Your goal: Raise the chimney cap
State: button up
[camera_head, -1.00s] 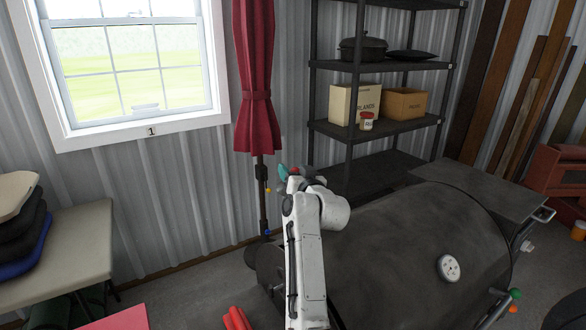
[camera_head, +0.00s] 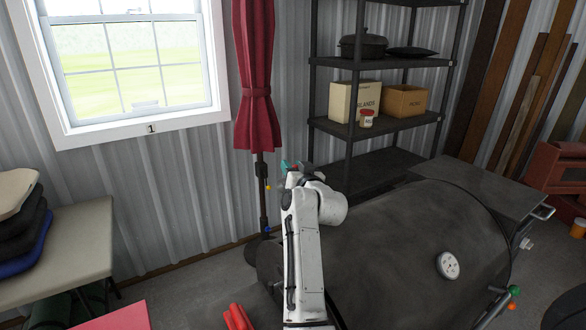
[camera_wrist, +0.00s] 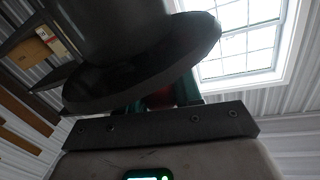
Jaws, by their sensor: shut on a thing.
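The wrist view appears turned over. There, the chimney cap (camera_wrist: 150,75) is a dark grey round disc across the end of the wide dark chimney pipe (camera_wrist: 115,25). My gripper (camera_wrist: 165,97), with teal fingers, is shut on the cap's near edge. The fingertips are partly hidden behind the disc. I cannot tell how much gap lies between cap and pipe. In the head view my gripper (camera_head: 288,166) shows small beyond my white wrist, above the left end of the dark smoker grill (camera_head: 400,245). My arm hides the chimney there.
A dark shelf rack (camera_head: 385,125) with boxes and a pot stands behind the grill. A side table (camera_head: 75,250) with stacked seats stands at left. Open wall lies below the window (camera_head: 130,65).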

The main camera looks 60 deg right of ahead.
grip_shut()
jog(key=shift+r+p, duration=1)
jog(key=shift+r, duration=0.85)
jog(key=o, duration=1)
grip_release()
jog(key=shift+o, duration=0.2)
jog(key=shift+f, duration=0.1)
jog(key=shift+s+a+f, duration=0.15)
jog(key=shift+s+a, duration=0.25)
jog(key=b+v, duration=0.2)
jog(key=v, duration=0.7)
jog(key=shift+s+a+b, duration=0.25)
jog(key=shift+b, duration=0.1)
